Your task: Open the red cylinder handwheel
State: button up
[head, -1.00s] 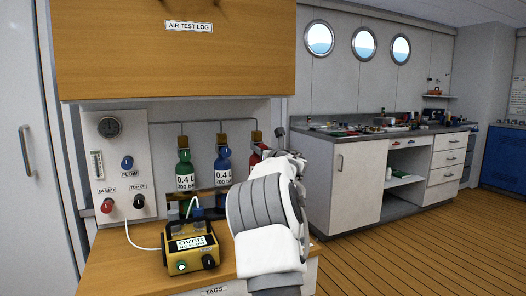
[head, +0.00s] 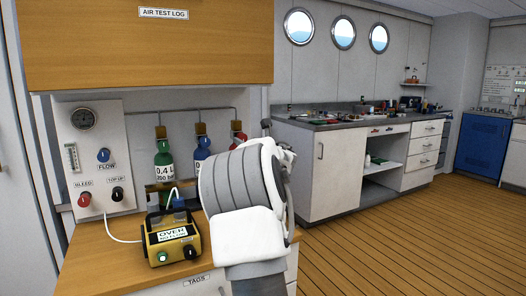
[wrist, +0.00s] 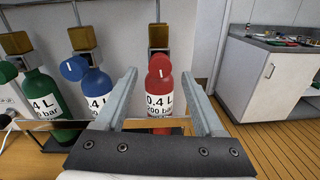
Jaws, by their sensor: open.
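The red cylinder (wrist: 160,100) stands upright in the wrist view, labelled 0.4 L 200 bar. Its red handwheel (wrist: 160,68) is the round knob at its top, with a white mark. My gripper (wrist: 166,76) is open, with one finger on each side of the red cylinder in the picture; I cannot tell how far short of the handwheel the fingertips are. In the head view only a bit of the red cylinder (head: 238,138) shows, and my white arm hides the rest and most of the gripper.
The blue cylinder (wrist: 95,85) with its blue handwheel and the green cylinder (wrist: 42,95) stand to the left. A yellow analyser box (head: 172,240) sits on the wooden bench. The fill panel (head: 100,165) is at the left. A wooden cabinet (head: 150,50) hangs above.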

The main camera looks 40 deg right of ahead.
jog(key=v, duration=1.2)
jog(key=shift+s+p, duration=0.25)
jog(key=shift+p, duration=0.1)
jog(key=s+a+f+m+g, duration=0.2)
jog(key=s+a+m+g, duration=0.15)
jog(key=a+m, duration=0.65)
jog(key=s+a+f+m+g, duration=0.2)
jog(key=s+a+m, duration=0.3)
jog(key=a+m, duration=0.5)
jog(key=s+a+f+m+g+y, duration=0.3)
jog(key=s+a+f+m, duration=0.25)
jog(key=s+a, duration=0.35)
jog(key=s+a+f+m+g+y, duration=0.25)
jog(key=s+a+f+m, duration=0.3)
jog(key=s+a, duration=0.4)
notch_tip(320, 180, up, 28)
jog(key=p, duration=2.7)
jog(key=shift+d+m+g+p, duration=0.3)
jog(key=shift+g, duration=0.1)
